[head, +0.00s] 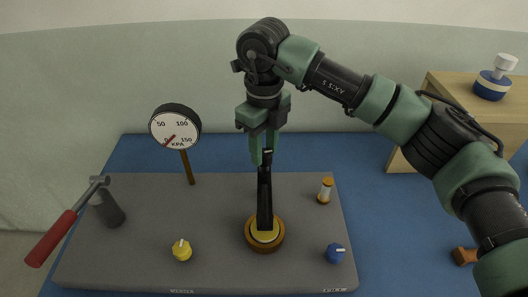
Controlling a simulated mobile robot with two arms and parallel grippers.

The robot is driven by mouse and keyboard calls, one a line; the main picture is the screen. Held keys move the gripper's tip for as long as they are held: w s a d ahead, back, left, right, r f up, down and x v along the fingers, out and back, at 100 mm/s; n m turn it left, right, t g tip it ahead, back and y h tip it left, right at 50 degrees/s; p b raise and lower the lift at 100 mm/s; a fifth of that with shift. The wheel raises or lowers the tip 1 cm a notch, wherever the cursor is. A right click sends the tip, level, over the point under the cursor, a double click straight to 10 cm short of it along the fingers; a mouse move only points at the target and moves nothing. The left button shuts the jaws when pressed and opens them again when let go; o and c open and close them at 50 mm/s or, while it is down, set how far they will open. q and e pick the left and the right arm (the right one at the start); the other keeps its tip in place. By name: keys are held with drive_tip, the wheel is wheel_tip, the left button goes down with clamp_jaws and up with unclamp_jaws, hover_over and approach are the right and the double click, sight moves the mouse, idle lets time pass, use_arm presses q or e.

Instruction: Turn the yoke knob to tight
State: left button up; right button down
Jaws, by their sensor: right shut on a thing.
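Two small knobs with white pointers stand on the grey board (140,225): a yellow knob (182,252) at front left and a blue knob (335,255) at front right. The blue pointer points right; the yellow one points up the picture. The edge labels below them are too small to read surely, so I cannot confirm which is the yoke knob. My right gripper (264,158) is at the board's middle, apart from both knobs, shut on a black upright bar (265,200). The bar rises from a yellow disc in a brown ring (249,240). My left gripper is not in view.
A round KPA gauge (175,128) stands on a post at the back, its red needle near 0. A red-handled lever (52,238) on a grey cylinder juts past the left edge. An orange-capped vial (325,190) stands right. A wooden box (450,90) is back right.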

drive_tip(key=n+b, duration=0.1)
drive_tip(key=n, duration=0.2)
drive_tip(key=shift+f+b, duration=0.1)
drive_tip(key=shift+b, duration=0.2)
drive_tip(key=n+b, duration=0.1)
drive_tip(key=n, duration=0.2)
drive_tip(key=shift+n, duration=0.3)
drive_tip(key=n+b, duration=0.1)
drive_tip(key=n, duration=0.2)
drive_tip(key=shift+n, duration=0.3)
drive_tip(key=n, duration=0.4)
drive_tip(key=shift+r+n, duration=0.2)
drive_tip(key=shift+n, duration=0.1)
drive_tip(key=n, duration=1.8)
drive_tip(key=shift+n, duration=0.3)
